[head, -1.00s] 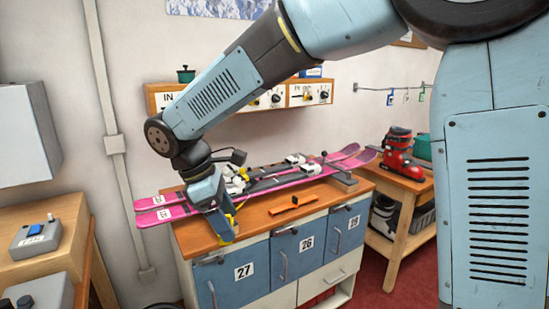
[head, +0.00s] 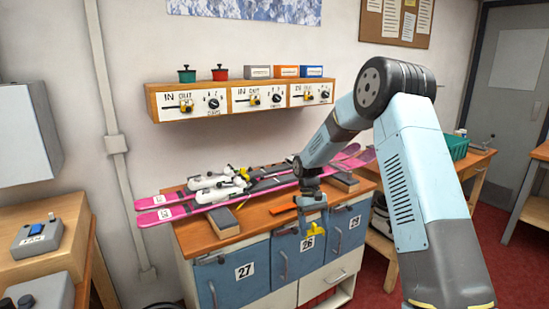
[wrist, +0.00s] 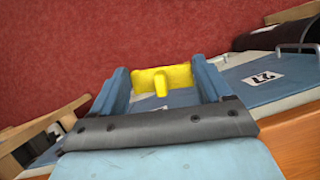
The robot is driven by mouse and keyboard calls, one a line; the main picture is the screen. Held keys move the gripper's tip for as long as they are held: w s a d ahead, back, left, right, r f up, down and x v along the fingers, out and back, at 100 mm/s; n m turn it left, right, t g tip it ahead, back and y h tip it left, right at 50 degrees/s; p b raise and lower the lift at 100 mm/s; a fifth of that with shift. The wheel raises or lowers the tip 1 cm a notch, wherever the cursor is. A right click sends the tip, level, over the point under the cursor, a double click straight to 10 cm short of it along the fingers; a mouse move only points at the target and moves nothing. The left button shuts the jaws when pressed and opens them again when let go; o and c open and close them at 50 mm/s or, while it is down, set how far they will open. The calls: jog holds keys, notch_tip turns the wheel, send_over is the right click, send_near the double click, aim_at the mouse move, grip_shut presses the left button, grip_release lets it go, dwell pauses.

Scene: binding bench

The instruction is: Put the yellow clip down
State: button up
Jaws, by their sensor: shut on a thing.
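The yellow clip (head: 316,230) is between the fingers of my gripper (head: 313,222). In the wrist view the clip (wrist: 160,78) spans the gap between the two blue fingers, with a short stub pointing toward the camera. My gripper is shut on it and points down. I see no contact between the clip and the bench top (head: 262,222).
Pink skis (head: 190,207) with bindings lie along the bench, beside a grey block (head: 223,222). A shelf with dials (head: 240,98) hangs above.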

jog(key=w+d+f+m+y, duration=0.2)
jog(key=w+d+f+m, duration=0.15)
jog(key=d+f, duration=0.45)
jog(key=s+d+f, duration=0.2)
jog(key=s+f, duration=0.4)
jog(key=shift+s+f, duration=0.15)
jog(key=shift+s, duration=0.25)
jog(key=shift+a+m, duration=0.1)
jog(key=shift+m, duration=0.15)
